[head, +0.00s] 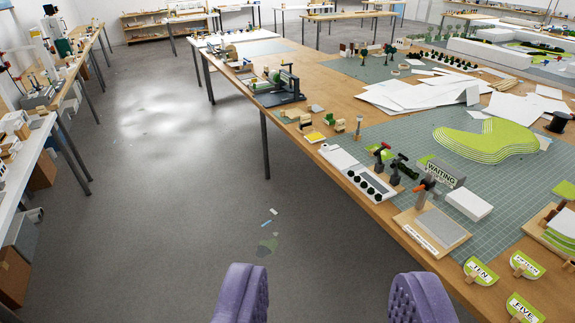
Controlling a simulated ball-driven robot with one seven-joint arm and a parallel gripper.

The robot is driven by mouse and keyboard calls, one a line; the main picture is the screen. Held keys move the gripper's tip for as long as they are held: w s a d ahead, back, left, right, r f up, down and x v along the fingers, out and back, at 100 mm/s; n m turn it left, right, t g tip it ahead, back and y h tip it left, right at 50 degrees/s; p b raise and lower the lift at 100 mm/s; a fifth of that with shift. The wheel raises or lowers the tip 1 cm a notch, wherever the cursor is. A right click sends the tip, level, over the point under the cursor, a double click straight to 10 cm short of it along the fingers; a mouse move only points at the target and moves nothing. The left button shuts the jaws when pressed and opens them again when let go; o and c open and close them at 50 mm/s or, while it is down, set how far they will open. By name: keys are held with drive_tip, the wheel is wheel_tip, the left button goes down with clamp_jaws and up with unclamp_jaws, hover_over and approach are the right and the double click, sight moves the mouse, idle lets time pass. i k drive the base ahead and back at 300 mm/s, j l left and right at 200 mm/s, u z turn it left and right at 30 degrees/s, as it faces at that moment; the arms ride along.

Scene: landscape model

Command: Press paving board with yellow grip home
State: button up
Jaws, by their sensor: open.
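I cannot surely make out the paving board with the yellow grip. A small pale piece with a yellow face (314,137) lies near the left edge of the long wooden table, but I cannot tell if it is that board. A grey slab on a wooden base (437,229) with a lettered front lies at the near edge; an orange-headed tool stands behind it. My gripper (331,285) shows as two purple ridged fingers at the bottom, wide apart and empty. It is over the grey floor, left of the table, touching nothing.
The table (400,218) carries a green cutting mat (400,133), a stepped green landform (487,139), white sheets (408,96), a white tray with dark round pieces (357,172) and green lettered signs (481,269). Benches line the left. The floor (180,200) between is mostly clear.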

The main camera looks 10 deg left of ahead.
sight(246, 81)
drive_tip(key=i+j+u, duration=0.3)
drive_tip(key=i, duration=0.55)
drive_tip(key=i+u, duration=0.3)
drive_tip(key=i, duration=0.5)
drive_tip(key=i+z, duration=0.1)
drive_tip(key=i, duration=0.4)
drive_tip(key=i+j+z, duration=0.1)
drive_tip(key=i, duration=0.35)
drive_tip(key=i+j+z, duration=0.1)
drive_tip(key=i, duration=0.4)
drive_tip(key=i+j+z, duration=0.1)
drive_tip(key=i, duration=0.35)
drive_tip(key=i+j+z, duration=0.1)
drive_tip(key=i, duration=0.4)
drive_tip(key=j, duration=0.1)
